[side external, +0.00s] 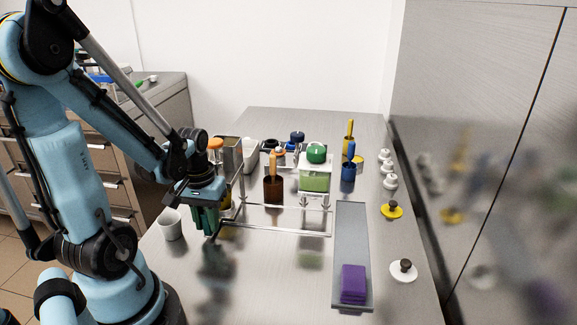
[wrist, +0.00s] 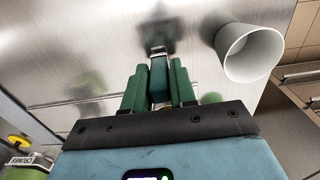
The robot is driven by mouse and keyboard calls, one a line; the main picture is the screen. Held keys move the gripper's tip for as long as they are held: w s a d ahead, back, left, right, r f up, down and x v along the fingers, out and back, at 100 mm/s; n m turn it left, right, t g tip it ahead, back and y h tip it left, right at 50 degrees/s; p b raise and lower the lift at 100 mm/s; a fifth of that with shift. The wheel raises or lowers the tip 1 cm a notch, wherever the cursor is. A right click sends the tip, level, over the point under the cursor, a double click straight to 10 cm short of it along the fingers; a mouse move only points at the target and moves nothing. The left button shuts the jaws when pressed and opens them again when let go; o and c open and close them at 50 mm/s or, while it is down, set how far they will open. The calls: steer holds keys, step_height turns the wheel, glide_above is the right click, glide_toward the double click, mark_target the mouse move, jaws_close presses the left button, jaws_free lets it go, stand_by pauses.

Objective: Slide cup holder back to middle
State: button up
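A shiny metal wire frame (side external: 287,231), which seems to be the cup holder, stands on the steel table left of centre. Its posts and low rails surround a brown container (side external: 273,190). My gripper (side external: 207,222) points down at the frame's near left corner, close to a post. The gripper's green fingers (wrist: 159,82) show in the wrist view with a dark green piece and a small metal tip between them. I cannot tell whether they grip the frame or only stand beside it. A white cup (side external: 171,225) stands just left of my gripper; it also shows in the wrist view (wrist: 250,53).
A grey tray (side external: 351,245) with purple cloths (side external: 353,282) lies to the right. Containers, including a green-lidded one (side external: 316,153) and a blue one (side external: 348,172), stand behind the frame. White knobs and a yellow-based one (side external: 391,210) line the right edge. The front middle is clear.

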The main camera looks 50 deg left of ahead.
jaws_close()
steer(key=w+d, duration=0.8)
steer(key=shift+w, duration=0.15)
steer(key=o, duration=0.7)
jaws_free()
steer(key=shift+o, duration=0.2)
step_height(320, 180, up, 12)
